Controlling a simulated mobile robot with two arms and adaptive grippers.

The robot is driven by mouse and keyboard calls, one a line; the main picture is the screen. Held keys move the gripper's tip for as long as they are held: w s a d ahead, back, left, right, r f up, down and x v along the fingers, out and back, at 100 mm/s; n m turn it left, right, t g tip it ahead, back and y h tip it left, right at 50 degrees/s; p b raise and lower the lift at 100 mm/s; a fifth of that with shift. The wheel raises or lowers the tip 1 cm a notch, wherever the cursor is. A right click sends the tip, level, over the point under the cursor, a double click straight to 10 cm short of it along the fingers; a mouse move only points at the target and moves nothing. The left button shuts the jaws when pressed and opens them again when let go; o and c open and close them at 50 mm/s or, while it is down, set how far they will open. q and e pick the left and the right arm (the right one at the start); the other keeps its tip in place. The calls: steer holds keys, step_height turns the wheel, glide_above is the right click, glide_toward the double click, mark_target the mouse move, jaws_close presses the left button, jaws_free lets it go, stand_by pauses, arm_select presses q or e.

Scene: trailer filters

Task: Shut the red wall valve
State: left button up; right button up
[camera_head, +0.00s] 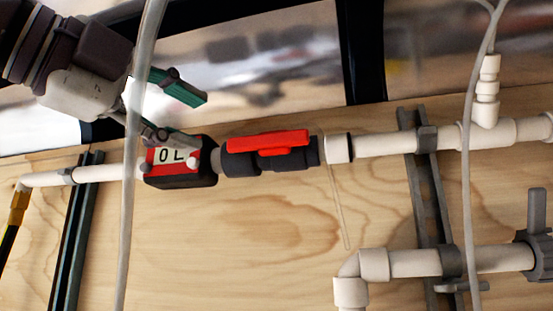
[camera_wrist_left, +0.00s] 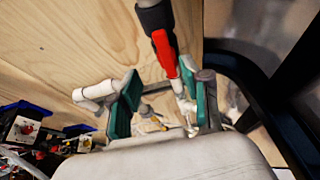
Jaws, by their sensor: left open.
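The red valve handle (camera_head: 268,142) sits on a dark valve body (camera_head: 240,163) in the white pipe line on the wooden wall. The handle lies nearly in line with the pipe. My left gripper (camera_head: 192,116) is open, with green-padded fingers, up and to the left of the handle. Its lower finger overlaps the meter's top in the head view, and I cannot tell whether it touches. In the left wrist view, the red handle (camera_wrist_left: 164,54) appears beyond and between the open fingers (camera_wrist_left: 168,80), with nothing held. My right gripper is not in view.
A red and black meter (camera_head: 180,165) showing "0 L" sits left of the valve. Clear tubes (camera_head: 130,190) hang in front of the wall. Another white pipe (camera_head: 415,263) with a grey valve is at lower right. Blue bins (camera_wrist_left: 25,108) show at left in the wrist view.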

mark_target(243, 142)
arm_select(q)
steer(key=p+x, duration=0.1)
steer(key=x, duration=0.4)
steer(key=p+x, duration=0.1)
steer(key=x, duration=0.1)
steer(key=shift+w+d+r+p, duration=0.1)
steer(key=shift+w+r+p, duration=0.15)
steer(key=shift+r+p, duration=0.1)
steer(key=shift+x, duration=1.2)
steer(key=shift+w+d+p, duration=0.1)
steer(key=shift+w+p, duration=0.15)
steer(key=shift+p, duration=0.15)
steer(key=shift+w+d+f, duration=0.1)
steer(key=shift+w, duration=0.1)
steer(key=shift+d, duration=0.1)
steer(key=shift+c, duration=1.7)
steer(key=c, duration=0.5)
jaws_close()
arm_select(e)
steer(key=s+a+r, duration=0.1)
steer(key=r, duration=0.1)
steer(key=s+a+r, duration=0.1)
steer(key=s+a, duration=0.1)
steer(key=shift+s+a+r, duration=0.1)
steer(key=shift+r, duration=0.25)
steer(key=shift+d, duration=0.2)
